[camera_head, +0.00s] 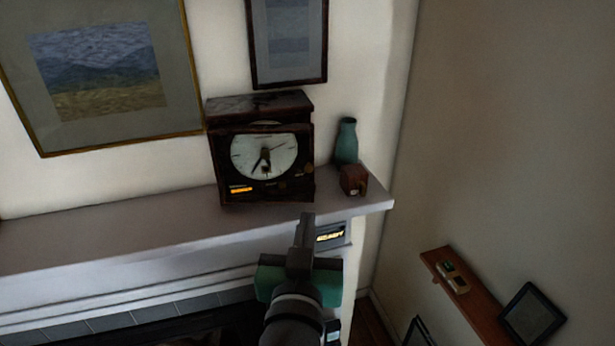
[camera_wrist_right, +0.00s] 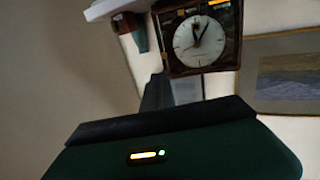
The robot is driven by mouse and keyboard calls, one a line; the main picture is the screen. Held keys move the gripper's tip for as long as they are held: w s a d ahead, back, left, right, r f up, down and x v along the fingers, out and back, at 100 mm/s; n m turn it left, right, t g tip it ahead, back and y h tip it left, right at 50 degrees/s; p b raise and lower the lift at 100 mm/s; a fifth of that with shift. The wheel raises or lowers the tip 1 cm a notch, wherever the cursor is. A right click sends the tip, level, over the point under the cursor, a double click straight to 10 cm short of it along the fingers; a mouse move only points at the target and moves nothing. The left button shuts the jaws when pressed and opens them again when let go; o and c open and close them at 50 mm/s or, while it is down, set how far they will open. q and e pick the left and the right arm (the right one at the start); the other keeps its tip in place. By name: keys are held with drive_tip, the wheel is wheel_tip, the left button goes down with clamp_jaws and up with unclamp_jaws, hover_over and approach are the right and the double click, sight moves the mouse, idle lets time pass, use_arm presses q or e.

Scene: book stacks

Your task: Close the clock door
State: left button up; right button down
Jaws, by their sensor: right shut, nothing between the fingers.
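A dark wooden clock (camera_head: 213,160) with a white round dial stands on the mantel shelf. Its door (camera_head: 285,189) is at the front, with the dial showing through it. A slice of pale dial shows above the door's top edge, so the door seems to stand a little off the case; how far is hard to tell. The clock (camera_wrist_right: 231,55) appears upside down in the right wrist view. My right gripper (camera_head: 307,217) is shut and empty, in front of and below the clock's right side, apparently apart from it. My left gripper is not in view.
The pale mantel shelf (camera_head: 110,235) has free room left of the clock. A green vase (camera_head: 346,141) and a small brown box (camera_head: 353,181) stand to its right. Framed pictures (camera_head: 100,65) hang behind. A low wooden shelf (camera_head: 480,300) is at the lower right.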

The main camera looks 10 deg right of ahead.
drive_tip(key=p, duration=0.2)
approach(312, 170)
drive_tip(key=w+a, duration=0.2)
drive_tip(key=w+d+p, duration=0.1)
drive_tip(key=w+d, duration=0.1)
drive_tip(key=w+d+p, duration=0.1)
drive_tip(key=w+d, duration=0.1)
drive_tip(key=shift+w+d+f, duration=0.1)
drive_tip(key=shift+w+d, duration=0.05)
drive_tip(key=shift+w, duration=0.1)
drive_tip(key=shift+w+d, duration=0.15)
drive_tip(key=shift+w, duration=0.05)
drive_tip(key=shift+a, duration=0.5)
drive_tip(key=shift+w, duration=0.2)
drive_tip(key=x, duration=0.2)
drive_tip(key=d+x, duration=0.1)
drive_tip(key=x, duration=0.2)
drive_tip(key=shift+s+b, duration=0.2)
drive_tip(key=shift+b, duration=0.2)
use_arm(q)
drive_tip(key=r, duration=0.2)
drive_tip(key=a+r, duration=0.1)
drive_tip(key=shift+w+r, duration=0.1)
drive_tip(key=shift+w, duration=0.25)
use_arm(e)
drive_tip(key=shift+d, duration=0.2)
